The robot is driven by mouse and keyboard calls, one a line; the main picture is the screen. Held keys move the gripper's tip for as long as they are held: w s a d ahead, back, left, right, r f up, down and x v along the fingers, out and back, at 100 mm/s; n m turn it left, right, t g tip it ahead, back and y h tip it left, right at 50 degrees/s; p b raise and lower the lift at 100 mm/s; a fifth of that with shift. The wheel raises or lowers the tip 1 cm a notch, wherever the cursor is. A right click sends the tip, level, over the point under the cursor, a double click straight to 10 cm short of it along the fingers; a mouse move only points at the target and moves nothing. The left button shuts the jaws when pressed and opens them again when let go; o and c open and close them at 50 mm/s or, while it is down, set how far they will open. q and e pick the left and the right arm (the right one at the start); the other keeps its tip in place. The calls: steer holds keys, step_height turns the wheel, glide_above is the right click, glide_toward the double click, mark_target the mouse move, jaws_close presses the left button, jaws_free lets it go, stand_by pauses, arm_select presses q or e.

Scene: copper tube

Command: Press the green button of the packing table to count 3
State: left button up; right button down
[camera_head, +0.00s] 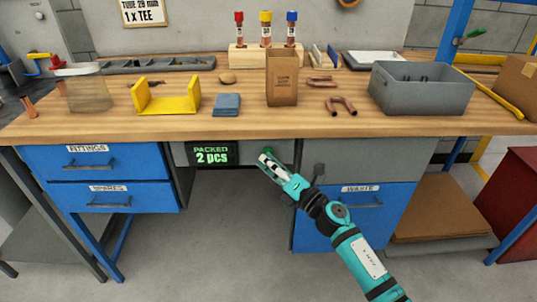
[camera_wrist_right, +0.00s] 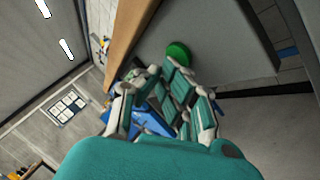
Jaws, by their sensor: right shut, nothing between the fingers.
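The packing table (camera_head: 350,128) has a wooden top and a grey front panel. A counter display (camera_head: 210,154) on that panel reads "PACKED 2 pcs" in green. The green button (camera_wrist_right: 178,53) shows in the right wrist view, just beyond the fingertips. In the head view only a bit of the green button (camera_head: 267,150) shows above the gripper tip. My right gripper (camera_head: 265,157) is shut and empty, with its tip close at the button; it also shows in the right wrist view (camera_wrist_right: 165,80). I cannot tell whether it touches. My left gripper is not in view.
Blue drawers (camera_head: 95,178) hang under the table at left, and a blue waste drawer (camera_head: 345,220) at right. The space below the display is open.

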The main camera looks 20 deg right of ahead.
steer(key=shift+s, duration=0.1)
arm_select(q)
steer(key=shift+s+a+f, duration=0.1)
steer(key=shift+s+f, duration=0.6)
arm_select(e)
steer(key=shift+s+a, duration=0.25)
steer(key=shift+s, duration=0.55)
arm_select(q)
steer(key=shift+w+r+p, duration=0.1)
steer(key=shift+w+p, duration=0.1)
steer(key=shift+p, duration=0.1)
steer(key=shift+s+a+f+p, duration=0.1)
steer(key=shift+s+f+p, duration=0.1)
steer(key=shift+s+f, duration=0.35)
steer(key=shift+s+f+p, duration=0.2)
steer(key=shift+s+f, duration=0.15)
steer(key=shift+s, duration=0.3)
arm_select(e)
steer(key=s, duration=0.2)
steer(key=s+a, duration=0.1)
steer(key=s, duration=0.2)
steer(key=shift+a, duration=0.15)
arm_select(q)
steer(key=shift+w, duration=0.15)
arm_select(e)
steer(key=shift+w, duration=0.1)
